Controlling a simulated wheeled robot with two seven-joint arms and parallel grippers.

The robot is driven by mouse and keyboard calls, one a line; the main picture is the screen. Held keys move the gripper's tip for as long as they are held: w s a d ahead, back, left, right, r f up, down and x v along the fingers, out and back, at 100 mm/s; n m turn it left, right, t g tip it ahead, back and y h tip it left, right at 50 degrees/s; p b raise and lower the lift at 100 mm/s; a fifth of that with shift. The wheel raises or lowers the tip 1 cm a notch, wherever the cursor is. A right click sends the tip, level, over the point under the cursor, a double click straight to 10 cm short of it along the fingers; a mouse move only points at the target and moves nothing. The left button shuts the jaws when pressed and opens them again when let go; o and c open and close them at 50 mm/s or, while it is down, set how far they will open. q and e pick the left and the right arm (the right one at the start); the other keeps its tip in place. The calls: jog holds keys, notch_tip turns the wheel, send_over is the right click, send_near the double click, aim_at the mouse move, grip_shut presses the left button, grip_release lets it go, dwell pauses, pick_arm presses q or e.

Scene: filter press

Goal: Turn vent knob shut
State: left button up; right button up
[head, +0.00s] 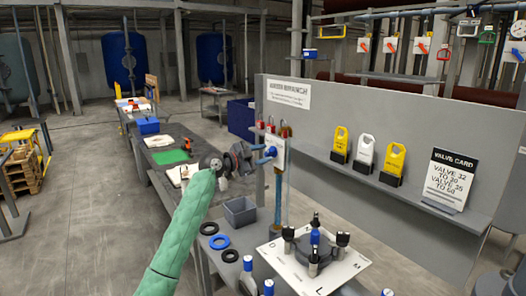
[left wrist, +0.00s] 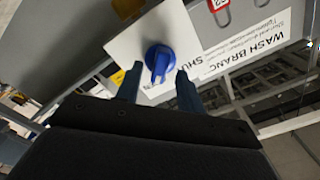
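The blue vent knob (head: 271,152) sits on a white plate (head: 279,165) at the left end of the grey panel. In the left wrist view the knob (left wrist: 158,60) shows its raised grip on the white plate (left wrist: 128,45), lettering beside it ending in "SHU". My left gripper (head: 258,155), on the green-sleeved arm, is close in front of the knob. In the left wrist view its two fingers (left wrist: 159,75) are apart, one on each side of the knob's lower part; I cannot tell whether they touch it. My right gripper is not in view.
Red padlocks (head: 271,128) hang above the plate. Yellow and white tags (head: 365,153) and a valve card (head: 449,180) stand on the panel's ledge. Below are a grey bin (head: 240,211), blue and black rings (head: 219,242), and a white board (head: 345,268) with a valve assembly.

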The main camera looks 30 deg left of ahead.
pick_arm(q)
jog(key=shift+w+d, duration=0.15)
jog(key=shift+w, duration=0.15)
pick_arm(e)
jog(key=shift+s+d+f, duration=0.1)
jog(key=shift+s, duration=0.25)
pick_arm(q)
jog(key=shift+c, duration=0.2)
grip_shut()
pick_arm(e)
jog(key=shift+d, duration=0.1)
